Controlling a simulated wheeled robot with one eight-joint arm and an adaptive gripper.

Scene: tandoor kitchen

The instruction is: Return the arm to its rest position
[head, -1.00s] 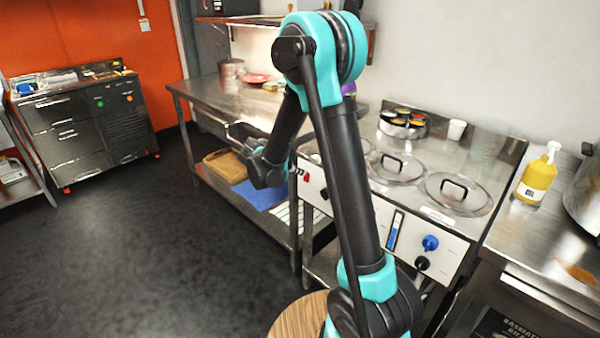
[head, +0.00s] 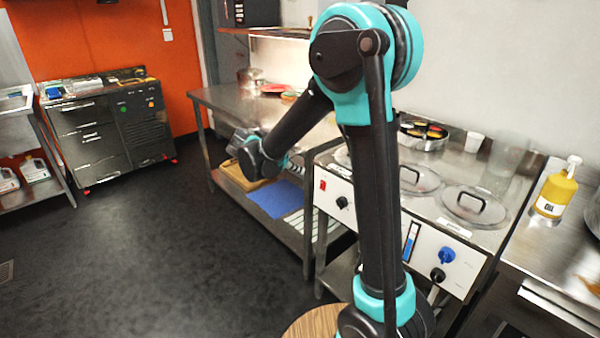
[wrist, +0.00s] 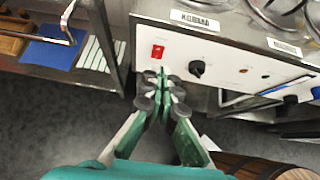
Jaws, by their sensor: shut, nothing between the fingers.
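My gripper (wrist: 160,92) is shut and empty in the wrist view, its two green fingers with dark pads together. It points toward the lower front of the steel counter with the red switch, and I cannot tell the exact gap. In the head view my arm is bent at a high elbow. Its forearm slopes down to the left, and the gripper end hangs in front of the steel work table (head: 222,98), small and partly hidden by the wrist.
The counter's control panel (head: 335,192) and lidded pots (head: 475,205) are right of the forearm. A round wooden top (head: 312,325) is low beside my arm. A blue mat (head: 275,199) lies on the lower shelf. A yellow bottle (head: 556,190) stands right. Floor at left is clear.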

